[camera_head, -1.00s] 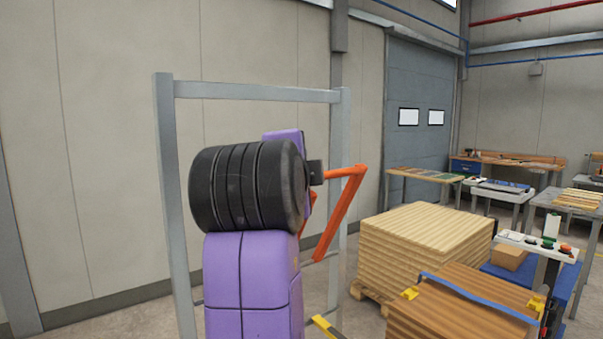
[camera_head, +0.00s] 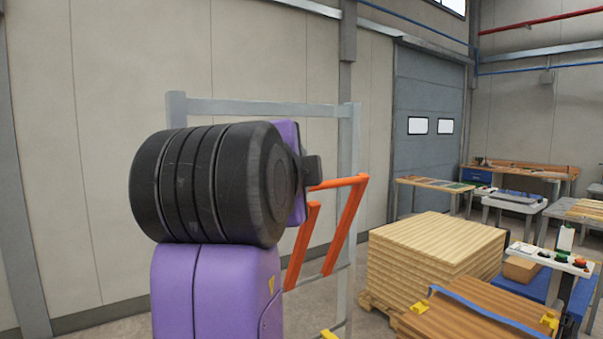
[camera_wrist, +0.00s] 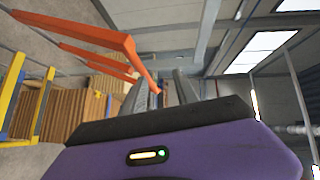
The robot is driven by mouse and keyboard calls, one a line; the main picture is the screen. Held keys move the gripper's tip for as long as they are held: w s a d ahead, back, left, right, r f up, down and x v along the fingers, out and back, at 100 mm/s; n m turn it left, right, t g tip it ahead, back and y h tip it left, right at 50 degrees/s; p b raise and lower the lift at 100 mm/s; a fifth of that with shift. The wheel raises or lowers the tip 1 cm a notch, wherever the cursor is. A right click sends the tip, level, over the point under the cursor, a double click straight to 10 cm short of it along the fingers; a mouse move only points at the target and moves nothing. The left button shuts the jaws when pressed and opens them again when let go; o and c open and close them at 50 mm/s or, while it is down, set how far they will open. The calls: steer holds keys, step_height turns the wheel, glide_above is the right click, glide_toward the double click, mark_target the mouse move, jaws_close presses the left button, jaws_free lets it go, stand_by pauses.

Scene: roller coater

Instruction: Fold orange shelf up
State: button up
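The orange shelf (camera_head: 346,222) is a frame of orange bars at the grey metal rack, right of my arm in the head view. Its bars slope down to the left from a raised outer edge. In the wrist view the orange shelf (camera_wrist: 95,32) crosses the upper left, and one bar angles down toward my gripper (camera_wrist: 160,90). My gripper's two grey fingers stand apart, with the bar's lower end showing in the gap between them. Whether the bar touches a finger is unclear. In the head view my arm hides most of the gripper.
The grey rack frame (camera_head: 262,107) stands behind my arm. A pallet stack of wooden boards (camera_head: 435,255) stands to the right, with a brown strapped stack (camera_head: 465,318) in front. A control panel (camera_head: 550,257) stands at far right. A wall (camera_head: 120,60) closes the back.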

steer(key=shift+s+a+r, duration=0.2)
steer(key=shift+s+r, duration=0.1)
steer(key=shift+s, duration=0.2)
steer(key=shift+s+a+r, duration=0.15)
steer(key=shift+s+r, duration=0.15)
steer(key=shift+s, duration=0.15)
